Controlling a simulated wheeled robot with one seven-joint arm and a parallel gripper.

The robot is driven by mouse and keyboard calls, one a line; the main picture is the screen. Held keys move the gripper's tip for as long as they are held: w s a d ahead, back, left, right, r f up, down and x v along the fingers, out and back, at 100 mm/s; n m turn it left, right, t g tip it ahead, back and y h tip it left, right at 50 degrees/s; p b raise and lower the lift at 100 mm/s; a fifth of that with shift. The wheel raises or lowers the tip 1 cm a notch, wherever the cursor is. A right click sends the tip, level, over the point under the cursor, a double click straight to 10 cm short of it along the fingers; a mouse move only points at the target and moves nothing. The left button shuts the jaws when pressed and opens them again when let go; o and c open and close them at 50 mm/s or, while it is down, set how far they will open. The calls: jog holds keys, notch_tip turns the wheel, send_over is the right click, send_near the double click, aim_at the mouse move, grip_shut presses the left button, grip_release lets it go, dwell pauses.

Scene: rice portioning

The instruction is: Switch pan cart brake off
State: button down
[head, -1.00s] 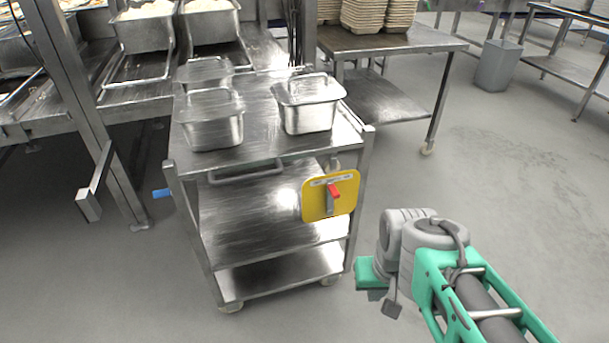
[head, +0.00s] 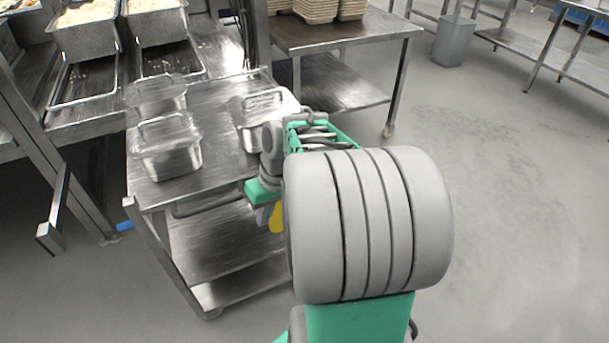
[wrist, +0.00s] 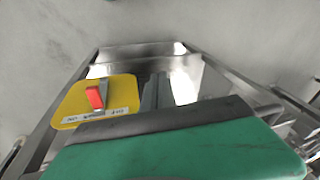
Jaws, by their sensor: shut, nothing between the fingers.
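The pan cart (head: 222,170) is a steel trolley at the left of the head view. Its yellow brake plate (head: 277,219) is mostly hidden there behind my arm. In the wrist view the plate (wrist: 72,104) is clear at the left, with a brake lever (wrist: 96,97) that has a red end and a grey shaft. The label beside the lever appears upside down and is too small to read. My gripper (wrist: 155,92) is shut and empty, to the right of the plate in the wrist view and apart from the lever. In the head view my gripper (head: 264,214) is at the cart's front.
Lidded steel pans (head: 168,150) stand on the cart top. A counter with rice trays (head: 90,32) is behind it at the left. A steel table (head: 345,38) with stacked containers (head: 315,9) is behind at the right. The floor at the right is open, with a grey bin (head: 453,40).

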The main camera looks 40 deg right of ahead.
jog(key=s+d+r+t+y+p, duration=0.1)
jog(key=s+d+r+p, duration=0.15)
jog(key=d, duration=0.45)
jog(key=s+d+r+m+t+p, duration=0.1)
jog(key=s+d+r+p, duration=0.15)
jog(key=d, duration=0.45)
jog(key=s+d+r+t+y+p, duration=0.1)
jog(key=d+p, duration=0.2)
jog(key=d, duration=0.4)
jog(key=a+r+b+x, duration=0.1)
jog(key=a+x, duration=0.1)
jog(key=x, duration=1)
jog(key=shift+a+b, duration=0.2)
jog(key=shift+b, duration=0.1)
